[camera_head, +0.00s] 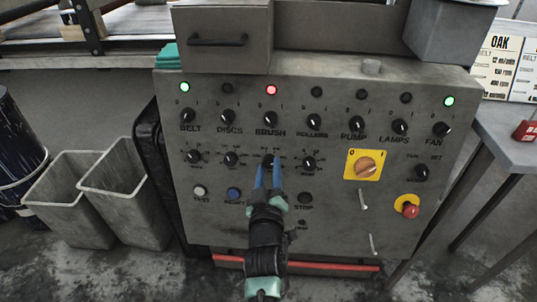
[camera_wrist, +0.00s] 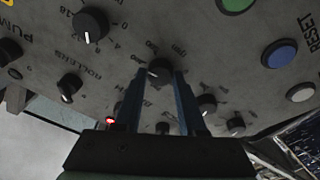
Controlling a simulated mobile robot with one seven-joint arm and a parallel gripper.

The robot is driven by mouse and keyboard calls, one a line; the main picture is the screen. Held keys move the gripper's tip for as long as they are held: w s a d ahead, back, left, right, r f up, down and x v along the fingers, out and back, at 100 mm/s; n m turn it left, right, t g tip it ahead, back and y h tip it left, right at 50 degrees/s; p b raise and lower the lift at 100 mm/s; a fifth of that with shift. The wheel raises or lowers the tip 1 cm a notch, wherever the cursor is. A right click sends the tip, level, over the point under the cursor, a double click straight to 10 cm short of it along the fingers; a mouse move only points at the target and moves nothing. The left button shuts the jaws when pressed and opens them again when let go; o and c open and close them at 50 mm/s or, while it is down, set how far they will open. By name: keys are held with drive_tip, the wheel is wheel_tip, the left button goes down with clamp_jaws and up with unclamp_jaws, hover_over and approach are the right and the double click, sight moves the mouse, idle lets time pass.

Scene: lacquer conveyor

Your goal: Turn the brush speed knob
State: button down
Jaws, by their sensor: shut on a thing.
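The brush speed knob (camera_head: 268,158) is a small black knob in the second row of the grey control panel, below the BRUSH label. My gripper (camera_head: 269,166) reaches it from below, with its two blue fingers closed on the knob's sides. In the wrist view, the same knob (camera_wrist: 159,69) sits between the fingertips of my gripper (camera_wrist: 160,76), with a scale marked rpm around it. The fingers hide part of the knob and scale. I cannot make out its pointer. The red lamp (camera_head: 271,90) above the BRUSH switch (camera_head: 270,118) is lit.
Similar knobs sit close on both sides: one to the left (camera_head: 231,159) and one to the right (camera_head: 309,163). A blue button (camera_head: 234,194), a yellow-plated rotary switch (camera_head: 365,166) and a red emergency stop (camera_head: 410,211) share the panel. Grey bins (camera_head: 128,200) stand left.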

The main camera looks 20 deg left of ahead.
drive_tip(key=shift+r+n+p, duration=0.1)
drive_tip(key=shift+n+p, duration=0.6)
drive_tip(key=shift+p, duration=0.1)
drive_tip(key=shift+c, duration=2.4)
unclamp_jaws()
drive_tip(key=shift+s+d+p, duration=0.1)
drive_tip(key=shift+p, duration=0.2)
drive_tip(key=shift+s+d, duration=0.15)
drive_tip(key=shift+s, duration=0.05)
drive_tip(key=p+v, duration=1)
drive_tip(key=v, duration=0.2)
